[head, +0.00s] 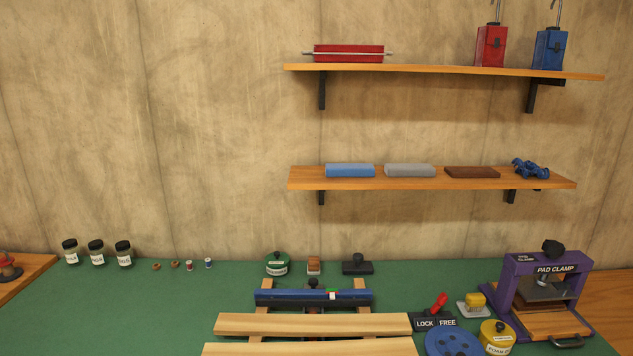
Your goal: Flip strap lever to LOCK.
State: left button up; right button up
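The red strap lever (438,303) stands on a black base block (433,321) at the lower right of the head view. The block's front reads LOCK on the left and FREE on the right. The lever leans to the right, over the FREE side. Neither of my grippers is in view, and nothing touches the lever.
Left of the lever are wooden boards (312,324) and a blue bar (313,295). A yellow-topped block (475,303), a blue disc (453,343), a yellow tin (496,336) and the purple pad clamp (520,265) crowd its right. The green bench (130,310) is clear at left.

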aim_at(442, 298)
jog(key=i+l+u, duration=0.1)
jog(key=l, duration=0.35)
jog(key=i+l+u, duration=0.15)
jog(key=l, duration=0.35)
jog(key=i+l+u, duration=0.1)
jog(key=l, duration=0.35)
jog(key=l+u, duration=0.15)
jog(key=l, duration=0.35)
jog(key=i, duration=0.05)
